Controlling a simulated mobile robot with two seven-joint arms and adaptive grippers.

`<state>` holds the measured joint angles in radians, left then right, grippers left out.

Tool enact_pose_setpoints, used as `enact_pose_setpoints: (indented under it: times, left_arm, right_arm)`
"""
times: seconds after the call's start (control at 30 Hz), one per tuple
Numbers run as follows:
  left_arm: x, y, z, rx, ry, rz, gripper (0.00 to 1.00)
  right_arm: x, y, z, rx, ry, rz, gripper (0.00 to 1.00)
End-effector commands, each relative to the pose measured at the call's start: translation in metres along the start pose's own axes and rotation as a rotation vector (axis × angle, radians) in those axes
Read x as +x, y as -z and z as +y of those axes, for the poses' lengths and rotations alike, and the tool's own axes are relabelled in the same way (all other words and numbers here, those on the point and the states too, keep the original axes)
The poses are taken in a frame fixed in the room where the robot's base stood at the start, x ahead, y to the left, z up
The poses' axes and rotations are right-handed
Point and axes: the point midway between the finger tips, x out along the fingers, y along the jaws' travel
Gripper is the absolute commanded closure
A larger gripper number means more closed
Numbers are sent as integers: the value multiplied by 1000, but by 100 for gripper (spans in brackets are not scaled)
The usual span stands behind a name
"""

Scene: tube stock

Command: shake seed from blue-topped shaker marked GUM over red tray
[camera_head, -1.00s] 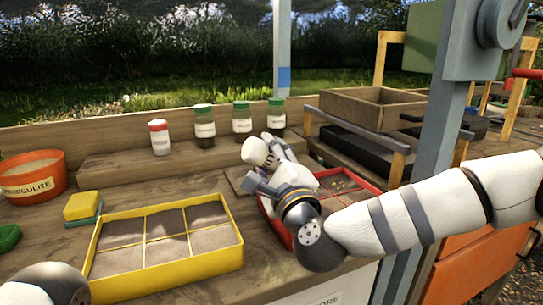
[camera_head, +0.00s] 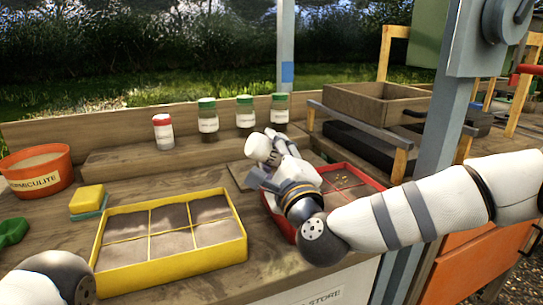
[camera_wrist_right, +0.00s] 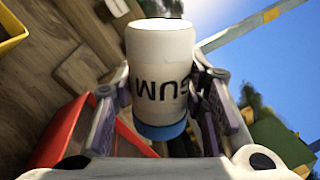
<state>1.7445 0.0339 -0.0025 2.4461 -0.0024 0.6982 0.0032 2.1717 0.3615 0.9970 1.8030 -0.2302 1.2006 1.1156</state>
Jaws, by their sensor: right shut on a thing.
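The GUM shaker is white with a blue top. In the wrist view the shaker (camera_wrist_right: 160,65) is clamped between the fingers of my right gripper (camera_wrist_right: 163,100), its label upside down and its blue top (camera_wrist_right: 162,132) low in the picture. In the head view the shaker's white plain end (camera_head: 258,147) points up and left, and its blue top is hidden behind my right gripper (camera_head: 272,155). The shaker is tipped above the left part of the red tray (camera_head: 363,172). Small tan specks lie in a far compartment of the tray. My left gripper is out of view.
A yellow divided tray (camera_head: 241,232) lies left of the red one. A red-topped shaker (camera_head: 163,133) and several green-topped jars (camera_head: 208,121) stand behind. A vermiculite tub (camera_head: 38,172) and sponges (camera_head: 87,198) are at left; a grey post (camera_head: 437,150) rises at right.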

Motion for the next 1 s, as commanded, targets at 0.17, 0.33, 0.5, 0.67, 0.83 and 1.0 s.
enact_pose_setpoints:
  times: [0.17, 0.33, 0.5, 0.67, 0.83, 1.0]
  left_arm:
    - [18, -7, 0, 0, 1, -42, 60]
    - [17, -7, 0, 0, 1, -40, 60]
    - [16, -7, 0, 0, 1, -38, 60]
    - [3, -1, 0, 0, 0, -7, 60]
    - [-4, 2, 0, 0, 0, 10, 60]
    - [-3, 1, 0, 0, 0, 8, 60]
  right_arm:
    - [-4, 17, 31, 4, -9, 5, 89]
    - [-5, 16, 29, 0, -4, 2, 89]
    - [-5, 16, 31, 0, -9, 4, 89]
    - [-3, 5, 11, -2, -3, -1, 89]
    - [0, 0, 0, 0, -1, 0, 89]
    - [-1, 0, 0, 0, 0, 0, 89]
